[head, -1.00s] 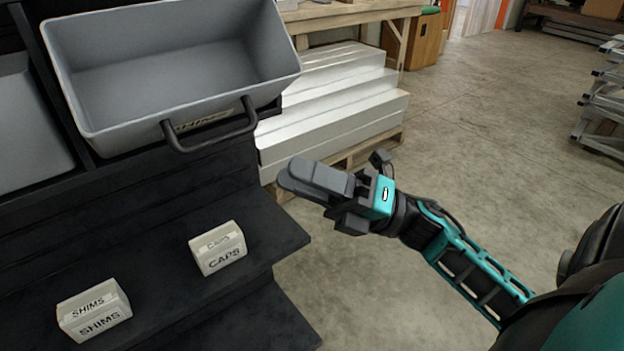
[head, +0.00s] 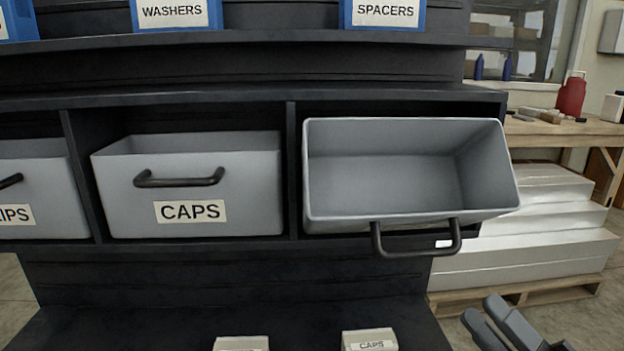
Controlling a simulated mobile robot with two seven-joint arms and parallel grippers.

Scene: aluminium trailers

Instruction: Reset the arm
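My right gripper (head: 502,322) is at the bottom right corner, low in front of the wooden pallet. Its two grey fingers lie close side by side, look shut and hold nothing visible. The rest of the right arm is almost all cut off by the frame edge. My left gripper is out of view. A grey bin (head: 410,216) is pulled out and tipped forward in the right bay of the black rack, its empty inside showing. The gripper is below and right of its black handle (head: 416,252), well apart from it.
A closed CAPS bin (head: 188,190) sits in the middle bay, another grey bin (head: 40,190) left of it. A small CAPS box (head: 369,340) and another box (head: 241,344) stand on the lower shelf. Metal stock (head: 530,262) lies on a pallet (head: 520,292) at right.

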